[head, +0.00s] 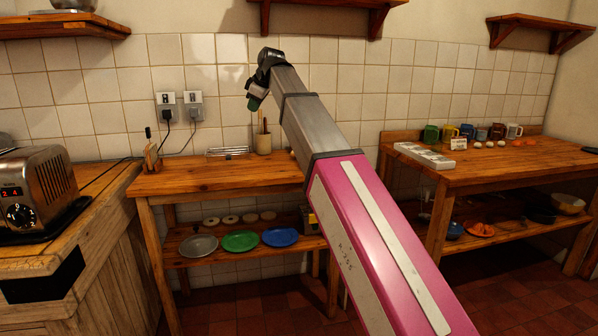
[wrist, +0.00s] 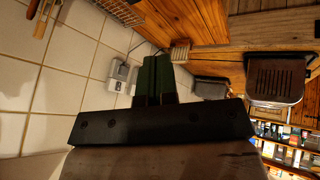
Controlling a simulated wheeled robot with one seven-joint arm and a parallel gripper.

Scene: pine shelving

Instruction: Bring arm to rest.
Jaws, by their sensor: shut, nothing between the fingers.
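My arm stretches up and away across the head view, its pink and grey links rising from the lower right to the upper middle. My gripper (head: 253,103) is at its far end, in front of the tiled wall and above the left wooden table (head: 215,180). In the wrist view the dark green fingers of my gripper (wrist: 156,70) are together, with nothing between them.
A toaster (head: 35,190) stands on the left counter. Plates, including a green plate (head: 240,241), lie on the left table's lower shelf. Several mugs, one blue (head: 467,131), stand on the right table. Wall shelves (head: 540,30) hang above.

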